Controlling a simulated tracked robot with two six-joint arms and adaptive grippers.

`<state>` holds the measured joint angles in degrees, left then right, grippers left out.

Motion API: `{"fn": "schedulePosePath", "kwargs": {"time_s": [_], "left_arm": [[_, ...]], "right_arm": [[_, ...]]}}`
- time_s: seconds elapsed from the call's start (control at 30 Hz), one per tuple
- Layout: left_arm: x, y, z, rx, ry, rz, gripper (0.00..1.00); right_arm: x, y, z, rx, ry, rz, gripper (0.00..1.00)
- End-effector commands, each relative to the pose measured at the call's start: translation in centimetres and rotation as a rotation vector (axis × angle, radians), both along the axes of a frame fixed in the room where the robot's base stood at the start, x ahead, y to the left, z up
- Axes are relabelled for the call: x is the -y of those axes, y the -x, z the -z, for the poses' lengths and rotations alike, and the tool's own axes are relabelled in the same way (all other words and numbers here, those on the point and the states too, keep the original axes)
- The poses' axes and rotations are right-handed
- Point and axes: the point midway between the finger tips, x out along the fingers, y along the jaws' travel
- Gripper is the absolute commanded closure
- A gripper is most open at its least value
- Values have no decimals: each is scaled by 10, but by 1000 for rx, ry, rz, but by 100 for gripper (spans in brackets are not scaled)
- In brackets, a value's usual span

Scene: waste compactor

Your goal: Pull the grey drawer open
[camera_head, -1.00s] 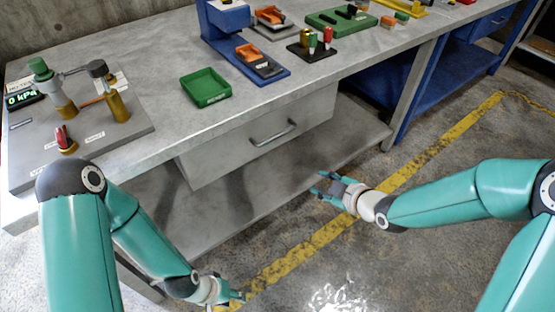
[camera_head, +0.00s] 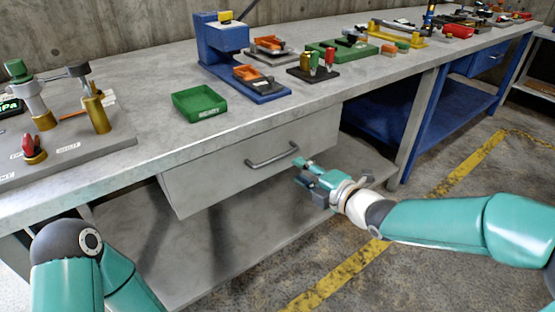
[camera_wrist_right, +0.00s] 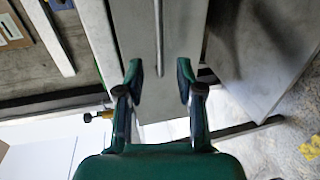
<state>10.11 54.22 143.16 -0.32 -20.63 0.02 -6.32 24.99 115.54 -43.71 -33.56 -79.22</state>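The grey drawer (camera_head: 222,172) hangs under the grey workbench top and looks shut. Its metal bar handle (camera_head: 272,157) is on the front face. My right gripper (camera_head: 304,172) is just right of the handle and in front of the drawer, apart from it. In the right wrist view, its two fingers (camera_wrist_right: 160,78) are spread with nothing between them. The handle (camera_wrist_right: 159,35) lies ahead, lined up between the fingertips, and the drawer front (camera_wrist_right: 183,40) fills the space behind it. My left arm shows at the lower left of the head view, but its gripper is out of frame.
A green tray (camera_head: 200,104) sits on the workbench (camera_head: 150,132) above the drawer. A blue press (camera_head: 222,42) and several small parts stand farther back. A lower shelf (camera_head: 215,245) lies under the drawer. Floor with a yellow line (camera_head: 345,272) is clear in front.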

Motion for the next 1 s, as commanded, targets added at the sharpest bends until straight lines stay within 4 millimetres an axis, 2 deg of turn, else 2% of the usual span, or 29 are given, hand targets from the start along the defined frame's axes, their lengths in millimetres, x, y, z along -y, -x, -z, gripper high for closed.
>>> {"fn": "schedulePosePath", "kwargs": {"time_s": [0.3, 0.5, 0.93, 1.0], "left_arm": [[0, 0, 1, 0, 0, 0, 60], [0, 0, 1, 0, 0, 0, 60], [0, 0, 1, 0, 0, 0, 60], [0, 0, 1, 0, 0, 0, 60]], "right_arm": [[-40, -54, 15, -1, 0, -1, 63], [-54, -75, 20, 0, 0, 1, 63], [-59, -82, 22, -1, -1, 2, 63], [-59, -82, 22, -1, -1, 2, 73]]}}
